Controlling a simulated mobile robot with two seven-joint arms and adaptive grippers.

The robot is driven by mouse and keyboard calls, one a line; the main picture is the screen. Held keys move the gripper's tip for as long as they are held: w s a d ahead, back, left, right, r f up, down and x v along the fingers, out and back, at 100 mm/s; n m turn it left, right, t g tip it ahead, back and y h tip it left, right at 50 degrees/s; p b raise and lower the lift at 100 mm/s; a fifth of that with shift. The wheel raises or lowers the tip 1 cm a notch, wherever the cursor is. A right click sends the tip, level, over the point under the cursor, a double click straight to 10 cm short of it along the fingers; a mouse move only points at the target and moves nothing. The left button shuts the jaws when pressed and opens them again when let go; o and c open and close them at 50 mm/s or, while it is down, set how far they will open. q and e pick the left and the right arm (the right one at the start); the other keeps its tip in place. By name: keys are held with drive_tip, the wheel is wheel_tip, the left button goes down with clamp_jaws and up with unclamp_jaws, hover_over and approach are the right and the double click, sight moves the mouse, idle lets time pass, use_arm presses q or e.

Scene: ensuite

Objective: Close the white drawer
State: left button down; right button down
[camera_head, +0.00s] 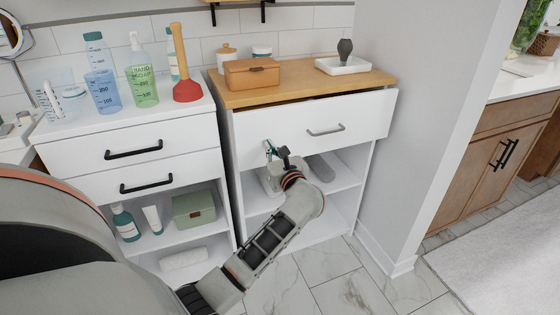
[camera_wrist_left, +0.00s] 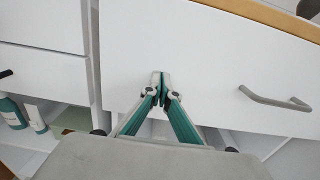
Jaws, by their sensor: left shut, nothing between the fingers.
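The white drawer (camera_head: 362,116) with a grey bar handle (camera_head: 325,131) sits under the wooden top of the right cabinet. It stands out a little, with a dark gap under the top's front edge. My left gripper (camera_head: 270,150) is at the drawer front, left of the handle and near the lower edge. In the left wrist view the gripper (camera_wrist_left: 161,82) is shut and empty, its tips pointing at the white drawer front (camera_wrist_left: 190,60). I cannot tell whether the tips touch it. The handle (camera_wrist_left: 274,99) is to the right of the tips. My right gripper is not in view.
The wooden top (camera_head: 300,88) holds a tan box (camera_head: 251,73), jars and a white tray (camera_head: 343,66). A second white cabinet (camera_head: 75,152) with black handles stands at left, with bottles and a red plunger (camera_head: 187,91) on top. A wall (camera_head: 430,130) is at right.

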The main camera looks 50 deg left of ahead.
use_arm(q)
drive_tip(key=x, duration=0.4)
drive_tip(key=shift+w+a+r, duration=0.1)
drive_tip(key=shift+a+r, duration=0.05)
drive_tip(key=shift+a, duration=0.05)
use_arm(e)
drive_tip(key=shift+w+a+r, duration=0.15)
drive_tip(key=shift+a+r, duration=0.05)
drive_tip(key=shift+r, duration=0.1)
